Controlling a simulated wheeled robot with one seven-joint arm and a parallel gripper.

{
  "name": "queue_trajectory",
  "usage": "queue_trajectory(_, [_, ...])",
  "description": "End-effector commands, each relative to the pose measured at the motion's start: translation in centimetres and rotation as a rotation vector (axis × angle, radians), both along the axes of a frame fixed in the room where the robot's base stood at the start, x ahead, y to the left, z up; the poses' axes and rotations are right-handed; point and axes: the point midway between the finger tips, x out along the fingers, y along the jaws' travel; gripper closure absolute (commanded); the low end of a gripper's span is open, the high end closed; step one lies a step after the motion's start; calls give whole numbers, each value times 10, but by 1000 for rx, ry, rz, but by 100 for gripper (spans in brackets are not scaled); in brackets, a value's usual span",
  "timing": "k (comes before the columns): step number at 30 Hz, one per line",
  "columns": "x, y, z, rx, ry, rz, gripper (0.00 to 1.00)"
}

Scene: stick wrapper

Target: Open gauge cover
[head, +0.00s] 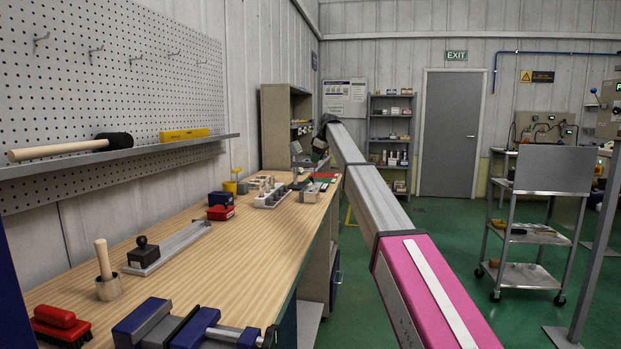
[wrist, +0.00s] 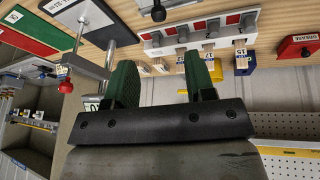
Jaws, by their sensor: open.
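I cannot pick out a gauge cover with certainty in either view. In the wrist view, a metal stand (wrist: 90,68) with a red knob (wrist: 66,87) is left of my gripper; I cannot tell whether it belongs to the gauge. My gripper (wrist: 162,75) has two green fingers spread apart with nothing between them. The fingers point toward the bench and a grey rack (wrist: 200,32) with red squares and labels. In the head view, my arm reaches to the bench's far end, and the gripper there is small and dark.
The wooden bench (head: 225,240) holds a vise (head: 185,325), a black-knobbed stamp (head: 143,253), a red box (head: 220,212) and a grey block rack (head: 270,196). A pegboard wall (head: 120,80) is on the left. A metal cart (head: 535,237) stands right. The green floor between is clear.

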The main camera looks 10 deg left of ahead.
Motion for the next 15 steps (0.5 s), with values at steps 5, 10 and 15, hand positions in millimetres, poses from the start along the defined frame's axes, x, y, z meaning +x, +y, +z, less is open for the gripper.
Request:
queue_trajectory(5, [2,2,-6,11,-2,1,50])
queue_trajectory(10, [6,9,-23,9,-1,1,50])
queue_trajectory(15, [12,19,-50,8,1,1,50])
